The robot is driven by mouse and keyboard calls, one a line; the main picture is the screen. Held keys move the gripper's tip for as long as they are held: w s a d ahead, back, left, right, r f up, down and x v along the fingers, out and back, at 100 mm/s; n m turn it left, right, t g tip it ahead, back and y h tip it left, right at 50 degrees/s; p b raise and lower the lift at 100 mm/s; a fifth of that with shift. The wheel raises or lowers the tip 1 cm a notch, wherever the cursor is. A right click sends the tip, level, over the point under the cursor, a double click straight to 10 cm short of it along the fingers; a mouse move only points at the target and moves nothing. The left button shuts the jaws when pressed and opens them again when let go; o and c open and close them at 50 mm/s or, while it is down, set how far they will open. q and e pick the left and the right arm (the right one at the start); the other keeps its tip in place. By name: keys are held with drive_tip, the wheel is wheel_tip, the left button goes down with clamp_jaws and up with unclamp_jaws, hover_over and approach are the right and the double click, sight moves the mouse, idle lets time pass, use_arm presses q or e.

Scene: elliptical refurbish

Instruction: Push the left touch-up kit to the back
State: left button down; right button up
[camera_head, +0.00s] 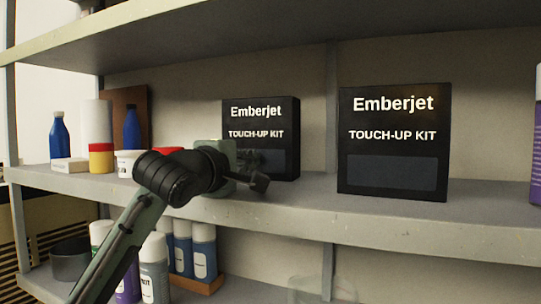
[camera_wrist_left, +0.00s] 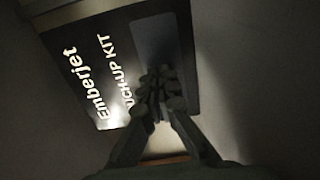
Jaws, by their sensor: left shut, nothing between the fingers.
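The left touch-up kit (camera_head: 262,112) is a black box with white lettering, upright on the middle shelf. It also shows large and turned in the left wrist view (camera_wrist_left: 105,75). My left gripper (camera_head: 262,172) is shut and empty, right in front of the kit's lower front face and covering part of it. In the left wrist view its fingertips (camera_wrist_left: 160,88) overlap the kit's lower panel; I cannot tell whether they touch it. The right touch-up kit (camera_head: 394,143) stands upright nearer the shelf's front edge. My right gripper is not in view.
The grey shelf (camera_head: 310,215) has bare room between the kits. Blue bottles (camera_head: 60,135), a white tub (camera_head: 126,163) and a red-yellow can (camera_head: 101,158) stand at left. An upper shelf (camera_head: 250,30) hangs above. A purple container (camera_head: 537,150) is at the right edge.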

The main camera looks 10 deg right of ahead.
use_arm(q)
drive_tip(key=shift+x, duration=2.7)
drive_tip(key=shift+v, duration=5.05)
